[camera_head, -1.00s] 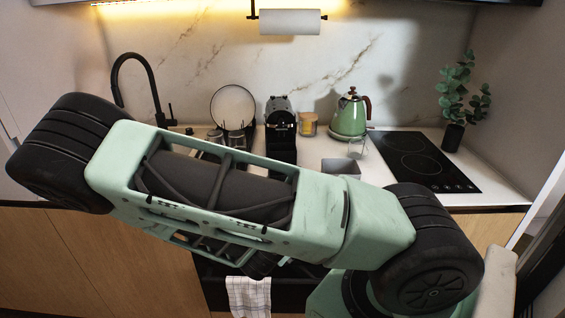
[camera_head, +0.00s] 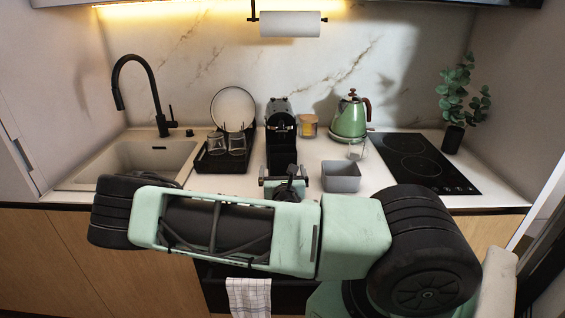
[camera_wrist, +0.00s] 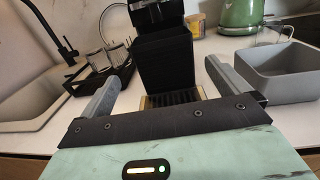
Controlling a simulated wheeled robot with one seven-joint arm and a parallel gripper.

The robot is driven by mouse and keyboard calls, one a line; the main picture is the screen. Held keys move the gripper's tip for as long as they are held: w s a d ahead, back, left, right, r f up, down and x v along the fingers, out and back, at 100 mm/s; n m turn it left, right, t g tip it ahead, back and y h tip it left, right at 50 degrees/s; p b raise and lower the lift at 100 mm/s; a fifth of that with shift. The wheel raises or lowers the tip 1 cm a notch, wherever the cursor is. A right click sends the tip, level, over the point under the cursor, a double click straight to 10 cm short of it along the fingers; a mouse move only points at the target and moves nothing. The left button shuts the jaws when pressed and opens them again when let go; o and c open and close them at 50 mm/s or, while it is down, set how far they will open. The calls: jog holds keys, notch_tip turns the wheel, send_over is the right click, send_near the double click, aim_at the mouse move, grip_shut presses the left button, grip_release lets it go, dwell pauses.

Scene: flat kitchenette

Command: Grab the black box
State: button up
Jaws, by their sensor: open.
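The black coffee machine (camera_head: 281,150) is a tall, dark, boxy thing upright on the counter. My gripper (camera_head: 284,180) is open and empty at the counter's front, before the coffee machine and left of the grey box.
A black dish rack (camera_head: 221,163) with glasses and a plate stands left of the coffee machine, beside the sink (camera_head: 139,158). A green kettle (camera_head: 350,118), a clear glass (camera_head: 357,150) and a yellow jar (camera_head: 307,126) stand behind the grey box. A black cooktop (camera_head: 423,163) lies right.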

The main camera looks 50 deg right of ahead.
aim_at(283, 159)
jog(key=p+x, duration=0.1)
jog(key=x, duration=0.3)
jog(key=shift+w+d, duration=0.1)
jog(key=shift+d, duration=0.05)
jog(key=p+x, duration=0.1)
jog(key=x, duration=0.1)
jog(key=p+x, duration=0.2)
jog(key=shift+d+r+p, duration=0.2)
jog(key=shift+d+p, duration=0.1)
jog(key=shift+d, duration=0.15)
jog(key=shift+w+d+f, duration=0.15)
jog(key=shift+w+d, duration=0.05)
jog(key=shift+w, duration=0.05)
jog(key=c, duration=0.9)
